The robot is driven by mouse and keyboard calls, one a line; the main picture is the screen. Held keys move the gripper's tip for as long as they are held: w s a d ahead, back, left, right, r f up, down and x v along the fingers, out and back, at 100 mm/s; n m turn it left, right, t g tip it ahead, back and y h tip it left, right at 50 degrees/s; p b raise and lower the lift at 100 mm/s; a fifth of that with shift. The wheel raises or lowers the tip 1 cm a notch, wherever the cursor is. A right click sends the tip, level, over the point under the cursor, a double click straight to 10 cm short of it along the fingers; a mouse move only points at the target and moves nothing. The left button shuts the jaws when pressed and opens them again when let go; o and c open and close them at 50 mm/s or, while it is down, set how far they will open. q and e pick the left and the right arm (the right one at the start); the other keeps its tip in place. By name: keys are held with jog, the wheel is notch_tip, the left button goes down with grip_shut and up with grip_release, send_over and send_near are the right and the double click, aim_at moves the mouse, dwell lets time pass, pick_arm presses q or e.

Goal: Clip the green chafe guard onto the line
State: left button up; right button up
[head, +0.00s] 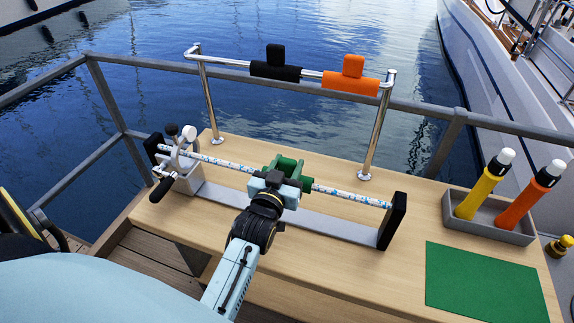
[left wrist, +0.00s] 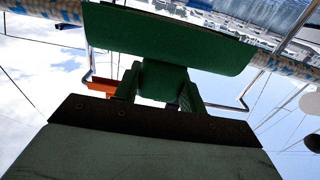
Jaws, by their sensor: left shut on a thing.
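The green chafe guard (head: 290,166) is at the line, near the middle of its span in the head view. In the left wrist view the guard (left wrist: 165,38) lies along the line, its wide curved body against it. Whether it is fully seated around the line cannot be told. The blue-and-white line (head: 345,194) runs between a clamp and a black end post; it also shows in the left wrist view (left wrist: 290,67). My left gripper (head: 278,182) is shut on the guard's grip block. My right gripper is not in view.
A black guard (head: 275,65) and an orange guard (head: 352,80) hang on the chrome rail behind. A grey tray (head: 486,224) holds yellow and orange bottles at right. A green mat (head: 482,284) lies bare at front right. The clamp (head: 182,165) stands at left.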

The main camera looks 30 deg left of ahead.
pick_arm(q)
jog(key=shift+f+b, duration=0.3)
jog(key=shift+f, duration=0.25)
jog(key=o, duration=1.1)
jog(key=shift+o, duration=0.2)
jog(key=shift+f, duration=0.1)
